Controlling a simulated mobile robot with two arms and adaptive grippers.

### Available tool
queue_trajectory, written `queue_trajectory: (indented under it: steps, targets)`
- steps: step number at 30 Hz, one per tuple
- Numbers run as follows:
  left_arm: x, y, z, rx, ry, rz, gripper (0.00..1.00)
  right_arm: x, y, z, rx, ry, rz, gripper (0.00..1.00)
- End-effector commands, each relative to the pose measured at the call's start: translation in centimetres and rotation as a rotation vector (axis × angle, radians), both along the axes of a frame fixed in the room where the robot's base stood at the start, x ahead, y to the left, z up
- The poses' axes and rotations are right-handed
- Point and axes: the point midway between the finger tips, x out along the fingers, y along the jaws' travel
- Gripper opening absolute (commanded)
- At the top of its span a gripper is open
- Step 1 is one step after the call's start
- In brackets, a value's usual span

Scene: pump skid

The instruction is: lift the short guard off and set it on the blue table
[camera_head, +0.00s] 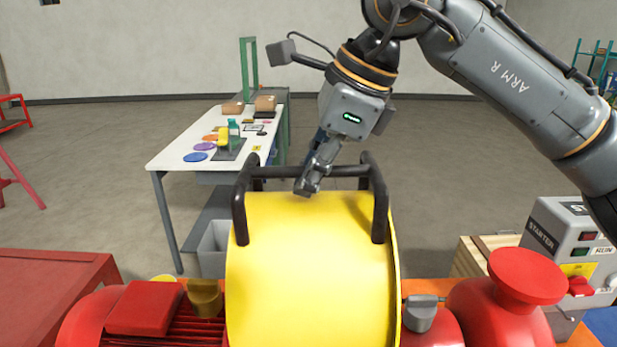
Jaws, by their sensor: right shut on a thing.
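The short guard (310,275) is a yellow curved cover with a black handle frame (262,172) on top. It is in the middle foreground, between the red machine parts. Its lower edge is out of the frame, so I cannot tell whether it rests on the skid or hangs clear. My right gripper (309,182) comes down from above and is shut on the handle's crossbar, near its middle. A bit of blue surface (604,322) shows at the lower right edge; I cannot tell if it is the blue table. My left gripper is not in view.
The red motor (145,308) is left of the guard and a red pump part (515,290) is right. A grey starter box (570,240) stands at the right. A white-topped workbench (180,155) with small items stands behind, with a grey bin (213,248) near it.

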Motion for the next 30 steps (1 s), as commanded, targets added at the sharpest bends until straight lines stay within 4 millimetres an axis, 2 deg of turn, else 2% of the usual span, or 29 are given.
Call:
queue_trajectory:
  steps: [30]
  targets:
    - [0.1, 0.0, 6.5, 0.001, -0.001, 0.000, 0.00, 0.0, 0.0, 8.3, 0.005, -0.004, -0.001, 0.00]
